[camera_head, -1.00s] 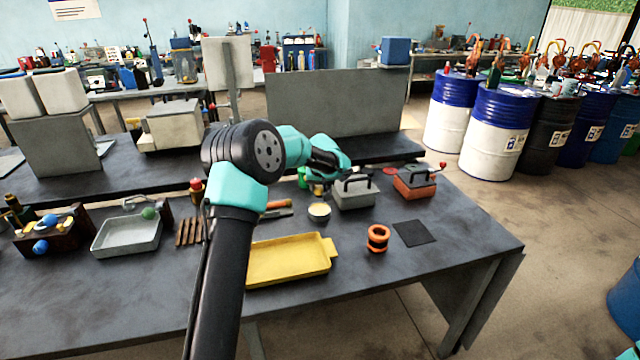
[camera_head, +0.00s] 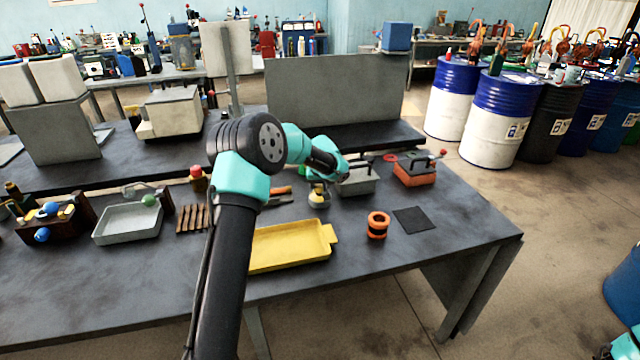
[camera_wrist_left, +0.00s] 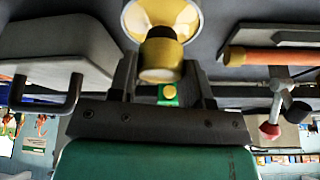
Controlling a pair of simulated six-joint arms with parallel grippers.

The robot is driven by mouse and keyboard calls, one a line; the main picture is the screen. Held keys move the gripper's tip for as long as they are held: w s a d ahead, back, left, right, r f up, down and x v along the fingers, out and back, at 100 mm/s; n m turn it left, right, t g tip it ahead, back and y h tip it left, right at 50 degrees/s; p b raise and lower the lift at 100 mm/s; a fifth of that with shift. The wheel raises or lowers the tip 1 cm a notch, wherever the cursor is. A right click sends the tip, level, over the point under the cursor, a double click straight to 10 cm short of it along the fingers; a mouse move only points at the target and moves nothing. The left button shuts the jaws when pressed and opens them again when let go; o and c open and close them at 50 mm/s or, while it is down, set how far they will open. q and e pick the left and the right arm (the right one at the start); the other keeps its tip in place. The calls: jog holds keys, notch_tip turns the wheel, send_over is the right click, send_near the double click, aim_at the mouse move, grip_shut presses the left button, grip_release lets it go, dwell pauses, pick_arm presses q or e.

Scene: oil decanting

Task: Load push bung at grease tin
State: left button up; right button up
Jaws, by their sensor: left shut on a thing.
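The grease tin (camera_head: 319,201) is a small, round grey tin with a cream inside. It stands on the dark bench behind the yellow tray, and its open mouth (camera_wrist_left: 162,14) shows in the left wrist view. In the head view the bung (camera_head: 318,188) is at the tin's mouth. I cannot tell whether it touches the tin or is inside it. My left wrist partly hides the gripper in the head view. My right gripper is out of view.
A grey handled box (camera_head: 357,182) stands close right of the tin. Tools with orange handles (camera_head: 280,190) lie left of it. A yellow tray (camera_head: 290,247), an orange spool (camera_head: 377,225) and a black mat (camera_head: 414,220) are nearer the front.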

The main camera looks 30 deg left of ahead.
pick_arm(q)
jog(key=shift+f, duration=0.55)
dwell(1.4)
jog(key=shift+r, duration=3.55)
jog(key=s+d+f+m+h, duration=0.1)
jog(key=s+d+m, duration=0.2)
jog(key=s+d, duration=0.2)
jog(key=s+d+f+m+h, duration=0.1)
jog(key=s+d, duration=0.4)
jog(key=d, duration=0.6)
jog(key=s+d+f+m+h, duration=0.1)
jog(key=s+d+f+m, duration=0.1)
jog(key=s+d+m, duration=0.3)
jog(key=d, duration=0.4)
jog(key=shift+s+f+t+h, duration=0.15)
jog(key=shift+s+t+h, duration=0.15)
jog(key=shift+s+t, duration=0.1)
jog(key=shift+d, duration=0.1)
